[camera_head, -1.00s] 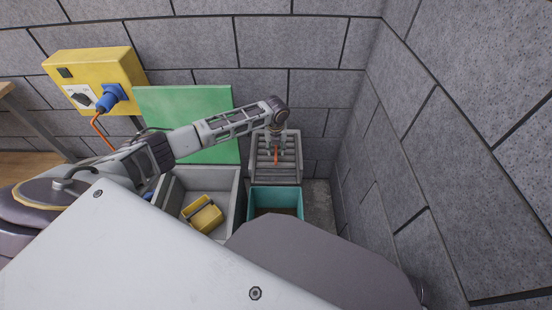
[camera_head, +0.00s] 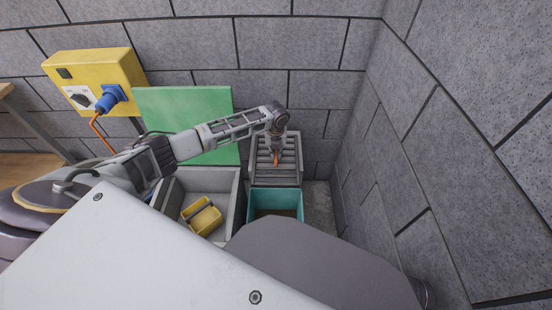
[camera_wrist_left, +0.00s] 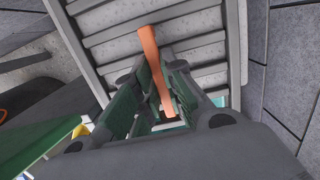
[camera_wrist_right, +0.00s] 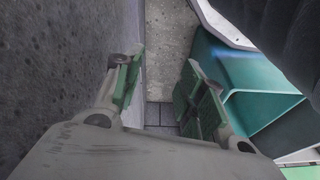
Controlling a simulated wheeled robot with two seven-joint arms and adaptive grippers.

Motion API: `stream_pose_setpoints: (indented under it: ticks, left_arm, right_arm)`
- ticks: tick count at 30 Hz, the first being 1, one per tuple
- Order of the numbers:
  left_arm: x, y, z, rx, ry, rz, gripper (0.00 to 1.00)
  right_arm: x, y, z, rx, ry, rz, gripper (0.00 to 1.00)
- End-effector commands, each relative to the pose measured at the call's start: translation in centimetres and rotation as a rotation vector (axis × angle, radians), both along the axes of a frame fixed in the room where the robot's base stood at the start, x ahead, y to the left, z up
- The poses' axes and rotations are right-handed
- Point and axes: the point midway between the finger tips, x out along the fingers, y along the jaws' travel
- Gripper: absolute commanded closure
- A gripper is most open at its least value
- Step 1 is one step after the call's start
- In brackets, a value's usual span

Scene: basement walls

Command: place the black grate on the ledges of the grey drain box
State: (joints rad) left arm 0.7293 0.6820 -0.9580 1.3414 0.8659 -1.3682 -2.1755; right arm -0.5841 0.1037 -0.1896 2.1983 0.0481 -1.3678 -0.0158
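The slatted grate (camera_head: 264,149) looks dark grey and lies within the light grey rim of the drain box (camera_head: 296,176), in front of the back wall. The slats (camera_wrist_left: 205,50) fill the top of the left wrist view; I cannot tell whether they rest on the ledges. An orange strip (camera_wrist_left: 149,50) stands up from the grate's middle. My left gripper (camera_head: 276,152) is over the grate, its fingers closed in around the strip. My right gripper (camera_wrist_right: 157,75) is open and empty beside a wall; the head view does not show it.
A teal bin (camera_head: 262,194) stands in front of the drain box. A grey tub (camera_head: 236,190) holding a yellow object (camera_head: 203,218) stands left of it. A green panel (camera_head: 185,105) and a yellow switch box (camera_head: 90,72) are behind. The right wall is close.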

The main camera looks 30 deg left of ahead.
Motion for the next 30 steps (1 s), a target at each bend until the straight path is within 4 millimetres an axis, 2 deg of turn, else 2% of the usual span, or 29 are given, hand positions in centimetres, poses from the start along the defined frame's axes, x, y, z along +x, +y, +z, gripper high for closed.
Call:
stream_pose_setpoints:
  ticks: [17, 23, 30]
  left_arm:
    - [0.1, 0.0, 0.6, 0.000, -0.002, 0.001, 1.00]
    - [0.1, 0.1, 2.5, 0.000, -0.003, 0.001, 1.00]
    - [0.1, 0.0, 6.0, -0.001, -0.004, 0.001, 1.00]
  right_arm:
    - [0.0, 0.0, 0.1, -0.001, 0.000, 0.000, 0.60]
    - [-0.2, -0.2, -0.3, -0.008, 0.012, 0.000, 0.60]
    - [-0.4, -0.6, -1.8, -0.023, 0.037, -0.001, 0.60]
